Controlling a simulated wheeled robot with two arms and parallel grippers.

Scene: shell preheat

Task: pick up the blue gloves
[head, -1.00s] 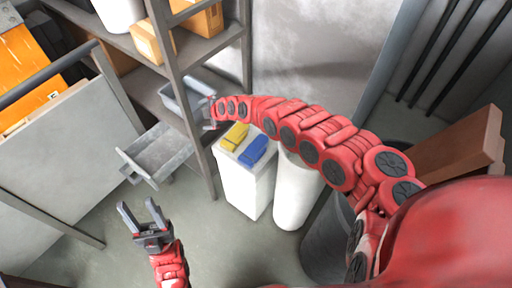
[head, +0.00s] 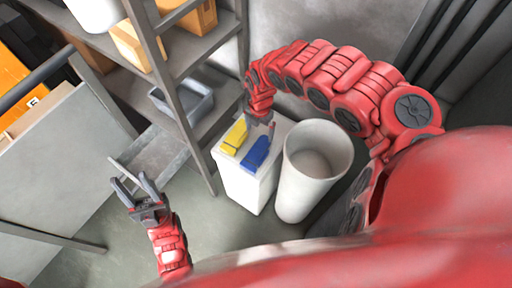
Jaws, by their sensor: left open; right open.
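The blue gloves (head: 256,153) lie on top of a white cabinet (head: 243,189), beside a yellow item (head: 235,135). My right gripper (head: 272,127) is open and points down just above the far end of the blue gloves; whether it touches them I cannot tell. My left gripper (head: 134,192) is open and empty, low on the left over the floor, well apart from the gloves.
A white cylindrical bin (head: 316,165) stands close to the right of the cabinet. A metal shelf (head: 187,108) with boxes and a grey tub (head: 184,104) rises on the left. A grey tray (head: 150,155) juts out near my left gripper.

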